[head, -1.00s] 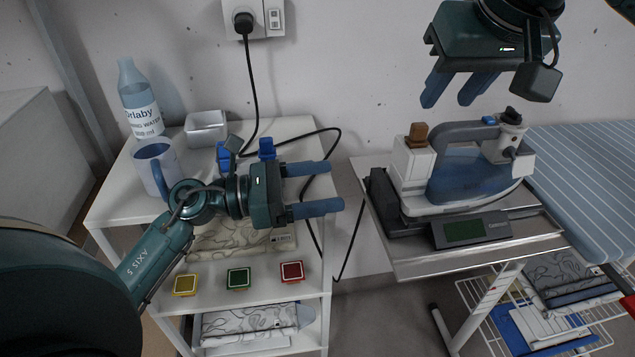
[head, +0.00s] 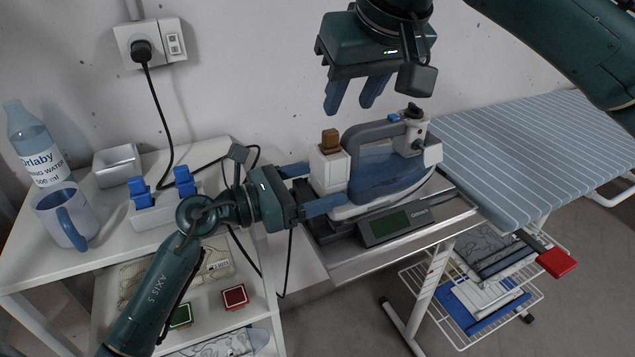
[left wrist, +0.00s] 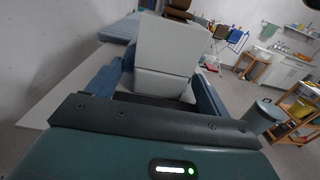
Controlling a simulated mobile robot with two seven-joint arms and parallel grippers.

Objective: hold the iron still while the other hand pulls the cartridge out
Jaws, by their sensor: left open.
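The iron (head: 390,172), blue and white with a grey handle, rests on its stand (head: 345,245) on the metal shelf at the board's end. Its white rear block (head: 329,170) carries a brown tab (head: 331,138) on top; I cannot tell where the cartridge ends and the iron begins. My left gripper (head: 326,185) is open, its blue fingers on either side of the white block. The left wrist view shows the white block (left wrist: 170,50) between the fingers, with the brown tab beyond. My right gripper (head: 352,110) is open and empty, above the iron near the wall.
The striped ironing board (head: 540,150) extends right. A display unit (head: 395,222) sits in front of the iron. The white cart (head: 105,215) at left holds a bottle (head: 38,150), a mug (head: 65,215) and blue-topped blocks (head: 160,195). A black cable (head: 160,120) hangs from the wall socket.

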